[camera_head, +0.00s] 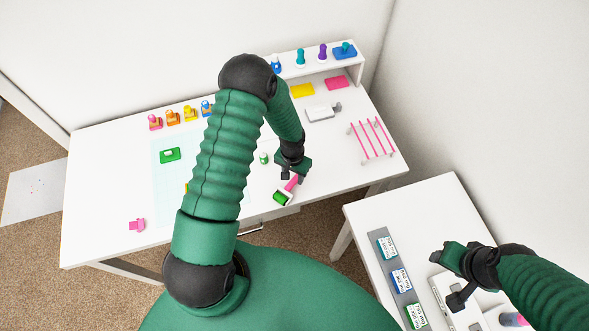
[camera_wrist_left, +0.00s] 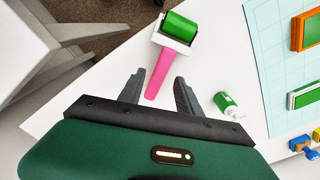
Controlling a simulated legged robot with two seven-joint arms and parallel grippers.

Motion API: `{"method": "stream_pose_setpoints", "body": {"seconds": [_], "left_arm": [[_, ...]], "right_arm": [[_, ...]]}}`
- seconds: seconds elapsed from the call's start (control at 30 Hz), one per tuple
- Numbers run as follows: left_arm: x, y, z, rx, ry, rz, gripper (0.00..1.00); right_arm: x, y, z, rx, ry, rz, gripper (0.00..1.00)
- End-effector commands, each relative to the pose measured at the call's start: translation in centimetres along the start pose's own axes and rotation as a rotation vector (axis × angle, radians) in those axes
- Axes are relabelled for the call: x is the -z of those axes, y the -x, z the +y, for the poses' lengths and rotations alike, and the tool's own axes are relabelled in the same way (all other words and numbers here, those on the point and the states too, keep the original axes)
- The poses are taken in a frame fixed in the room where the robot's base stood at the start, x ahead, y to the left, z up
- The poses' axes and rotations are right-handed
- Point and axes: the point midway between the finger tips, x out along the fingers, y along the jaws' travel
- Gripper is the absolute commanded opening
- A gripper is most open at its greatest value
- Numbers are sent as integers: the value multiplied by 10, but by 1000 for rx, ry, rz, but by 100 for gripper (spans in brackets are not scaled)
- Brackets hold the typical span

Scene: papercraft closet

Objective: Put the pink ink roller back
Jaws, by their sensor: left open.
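The ink roller has a pink handle and a green roller head (camera_head: 282,197). It lies on the white desk near the front edge. In the left wrist view its green head (camera_wrist_left: 180,27) points away from me and its pink handle (camera_wrist_left: 159,74) reaches back toward my fingers. My left gripper (camera_head: 292,174) is open at the handle; in the wrist view its two fingers (camera_wrist_left: 158,88) stand on either side of the handle's end, with gaps. My right gripper (camera_head: 446,277) is over the side table; its finger gap is unclear. A rack with pink bars (camera_head: 372,139) stands at the desk's right.
A small green-labelled bottle (camera_wrist_left: 228,104) stands close to the left gripper's right finger. A cutting mat (camera_head: 171,190) holds a green stamp (camera_head: 170,155). A shelf (camera_head: 312,65) stands at the back. The side table (camera_head: 365,214) holds a grey tray of ink pads.

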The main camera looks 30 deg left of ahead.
Motion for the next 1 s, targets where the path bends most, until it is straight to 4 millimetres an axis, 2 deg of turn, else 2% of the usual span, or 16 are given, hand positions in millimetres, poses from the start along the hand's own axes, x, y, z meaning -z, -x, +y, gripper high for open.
{"method": "stream_pose_setpoints", "body": {"seconds": [0.2,0.47,0.57,0.63,0.73,0.83,0.9,1.0], "left_arm": [[1,57,3,4,1,6,41],[-3,101,13,17,-14,14,41],[-18,142,26,36,-46,52,41],[-38,176,38,41,-63,91,41],[-70,212,54,31,-77,151,41],[-95,232,66,8,-81,195,41],[-104,237,70,-3,-81,210,41],[-107,239,71,-9,-79,215,41]], "right_arm": [[-2,-8,0,0,2,0,48],[-2,-9,0,0,1,0,48],[-2,-9,0,0,1,0,48],[-2,-9,0,0,1,0,48],[-2,-9,0,0,1,0,48],[-2,-9,0,0,1,0,48],[-2,-9,0,0,1,0,48],[-2,-9,0,0,1,0,48]]}}
